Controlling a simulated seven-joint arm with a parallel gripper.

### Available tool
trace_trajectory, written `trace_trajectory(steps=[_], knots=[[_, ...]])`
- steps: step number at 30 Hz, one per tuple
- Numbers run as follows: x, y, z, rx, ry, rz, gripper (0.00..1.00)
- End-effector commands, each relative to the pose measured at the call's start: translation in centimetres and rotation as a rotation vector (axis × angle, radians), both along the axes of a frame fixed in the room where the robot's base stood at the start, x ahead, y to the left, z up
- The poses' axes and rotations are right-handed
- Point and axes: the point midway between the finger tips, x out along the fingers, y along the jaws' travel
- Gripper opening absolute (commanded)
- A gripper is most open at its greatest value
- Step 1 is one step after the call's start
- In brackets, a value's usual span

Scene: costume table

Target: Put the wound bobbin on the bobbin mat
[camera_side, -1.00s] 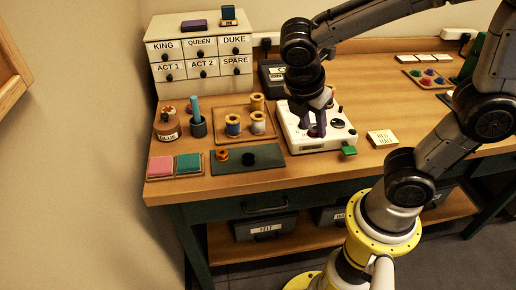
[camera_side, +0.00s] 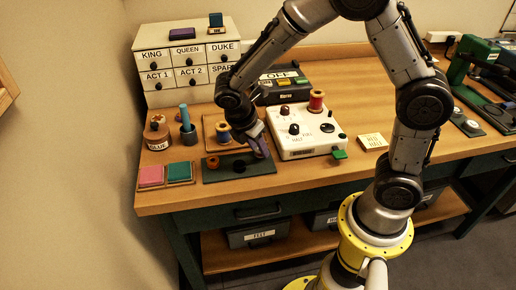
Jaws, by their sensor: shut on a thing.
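The bobbin mat (camera_side: 222,176) is a dark green rectangle near the table's front edge. A small copper-orange bobbin (camera_side: 213,162) sits at its left, and a small black round piece (camera_side: 239,165) near its middle. My gripper (camera_side: 262,152) points down over the mat's right end, left of the white winder (camera_side: 306,146). It is shut on the wound bobbin, which its fingers hide almost wholly. I cannot tell whether the bobbin touches the mat.
A red spool (camera_side: 316,101) stands on the winder's far side. A spool tray (camera_side: 211,122) is behind the mat, partly hidden by my arm. Pink (camera_side: 151,175) and teal (camera_side: 181,172) pads lie left. A card (camera_side: 372,141) lies right, with bare table around it.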

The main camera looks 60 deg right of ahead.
Motion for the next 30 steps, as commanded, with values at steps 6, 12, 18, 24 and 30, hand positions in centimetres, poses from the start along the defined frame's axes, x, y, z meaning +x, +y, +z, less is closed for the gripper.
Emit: trace_trajectory(steps=[6,12,18,24,30], knots=[[-0.02,0.02,-0.85,0.001,-0.001,0.000,0.00],[-0.03,0.01,-0.92,0.000,0.000,0.001,0.00],[-0.03,0.01,-1.15,0.000,0.000,0.000,0.56],[-0.03,0.01,-1.14,0.000,0.000,0.000,0.68],[-0.01,0.02,-0.93,0.001,-0.001,0.000,0.68]])
